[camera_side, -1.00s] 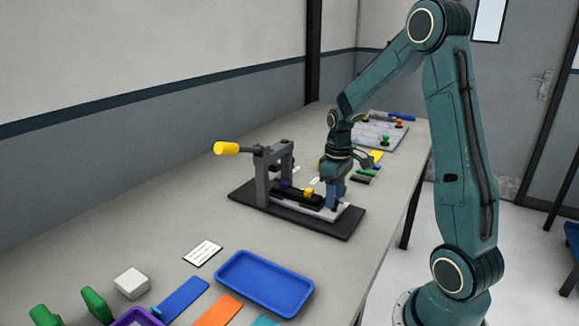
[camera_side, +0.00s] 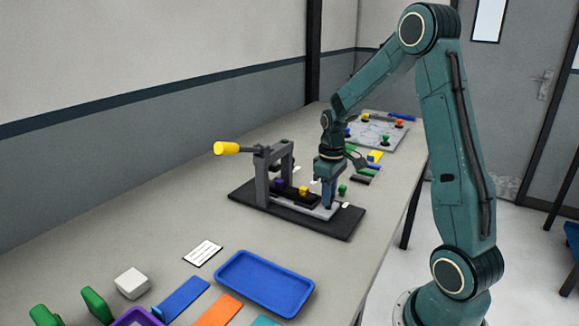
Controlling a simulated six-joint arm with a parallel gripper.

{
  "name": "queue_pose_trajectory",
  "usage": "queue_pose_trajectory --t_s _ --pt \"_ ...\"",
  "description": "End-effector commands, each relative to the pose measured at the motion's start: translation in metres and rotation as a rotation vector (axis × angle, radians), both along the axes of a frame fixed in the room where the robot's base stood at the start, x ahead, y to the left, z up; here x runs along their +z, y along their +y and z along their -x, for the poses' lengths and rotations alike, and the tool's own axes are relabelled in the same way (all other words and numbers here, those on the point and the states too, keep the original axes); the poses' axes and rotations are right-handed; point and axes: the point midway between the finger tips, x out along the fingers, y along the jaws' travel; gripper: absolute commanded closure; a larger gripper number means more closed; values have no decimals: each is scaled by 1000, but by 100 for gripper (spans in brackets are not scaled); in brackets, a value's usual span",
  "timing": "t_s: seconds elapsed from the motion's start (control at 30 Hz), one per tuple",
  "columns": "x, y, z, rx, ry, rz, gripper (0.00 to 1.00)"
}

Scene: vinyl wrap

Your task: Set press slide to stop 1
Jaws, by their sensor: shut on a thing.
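The press (camera_side: 275,165) stands on a dark base plate (camera_side: 345,225), with a grey upright frame and a lever with a yellow grip (camera_side: 227,148) pointing left. The dark press slide (camera_side: 290,195) lies low in the base, running from under the frame toward my gripper. A yellow-orange block (camera_side: 304,190) and a purple block (camera_side: 280,184) sit along it. My gripper (camera_side: 326,203) points down at the slide's right end and is shut on it; the fingers hide the grasped part. A small green block (camera_side: 343,189) shows just right of the fingers. Stop markings are too small to read.
A blue tray (camera_side: 264,283), a white block (camera_side: 132,283), a label card (camera_side: 203,253) and coloured strips lie at the front. A grey board with coloured pegs (camera_side: 380,132) is behind my gripper. Bare table lies left of the press.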

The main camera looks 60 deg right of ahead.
Motion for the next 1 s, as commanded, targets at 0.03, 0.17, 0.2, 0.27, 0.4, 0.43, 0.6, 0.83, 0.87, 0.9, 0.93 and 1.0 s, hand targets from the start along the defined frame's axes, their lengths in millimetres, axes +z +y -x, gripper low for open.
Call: queue_pose_trajectory --t_s 0.03,0.17,0.2,0.27,0.4,0.43,0.6,0.83,0.87,0.9,0.93,1.0 --pt "0 0 -7 1 -2 2 100" --pt "1 0 -17 1 -2 2 100" --pt "1 0 -19 0 -1 2 100" --pt "1 0 -19 0 -1 2 100" --pt "1 0 -19 -1 -2 2 100" --pt "1 0 -19 -1 -2 2 100" --pt "1 0 -19 -1 -2 2 55" --pt "0 0 -18 -1 -1 2 55" --pt "0 0 -18 -1 -1 2 55" --pt "1 0 -18 -1 -1 2 55" --pt "1 0 -19 -1 -2 2 55" --pt "3 0 -19 0 -2 2 55"
